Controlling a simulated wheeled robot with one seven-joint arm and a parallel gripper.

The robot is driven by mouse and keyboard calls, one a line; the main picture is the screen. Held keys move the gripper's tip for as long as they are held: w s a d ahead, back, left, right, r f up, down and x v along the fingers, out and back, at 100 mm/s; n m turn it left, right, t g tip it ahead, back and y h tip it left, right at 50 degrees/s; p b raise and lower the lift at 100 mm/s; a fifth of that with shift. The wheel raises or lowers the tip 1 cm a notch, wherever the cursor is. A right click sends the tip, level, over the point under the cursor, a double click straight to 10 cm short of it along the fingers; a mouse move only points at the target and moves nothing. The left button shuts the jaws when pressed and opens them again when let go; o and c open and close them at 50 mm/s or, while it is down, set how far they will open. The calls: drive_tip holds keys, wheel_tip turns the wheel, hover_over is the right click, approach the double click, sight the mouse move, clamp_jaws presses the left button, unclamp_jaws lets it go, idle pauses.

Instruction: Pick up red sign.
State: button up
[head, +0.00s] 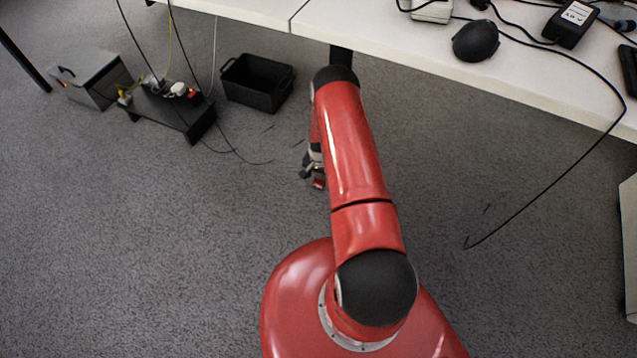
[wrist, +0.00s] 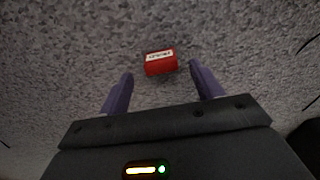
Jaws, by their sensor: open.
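The red sign (wrist: 160,68) is a small red block with a white lettered label, lying on the grey carpet in the wrist view. In the head view a small red patch (head: 318,183) shows at the end of my arm and appears to be the sign, mostly hidden by my gripper. My gripper (wrist: 160,82) has its two purple fingers spread apart. The sign lies ahead of the gap, between the lines of the fingertips, and neither finger visibly touches it. My gripper also shows partly behind my arm in the head view (head: 311,168).
A black crate (head: 258,84), a black stand with plugs and cables (head: 172,108) and a grey box (head: 92,78) stand on the floor at back left. A cable hangs to the floor at right. Carpet left of my arm is clear.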

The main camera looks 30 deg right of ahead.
sight(319, 181)
wheel_tip(319, 181, down, 3)
drive_tip(key=shift+a+f, duration=0.1)
drive_tip(key=shift+f, duration=0.1)
drive_tip(key=shift+c, duration=0.2)
drive_tip(key=shift+r, duration=0.1)
drive_tip(key=c, duration=1.1)
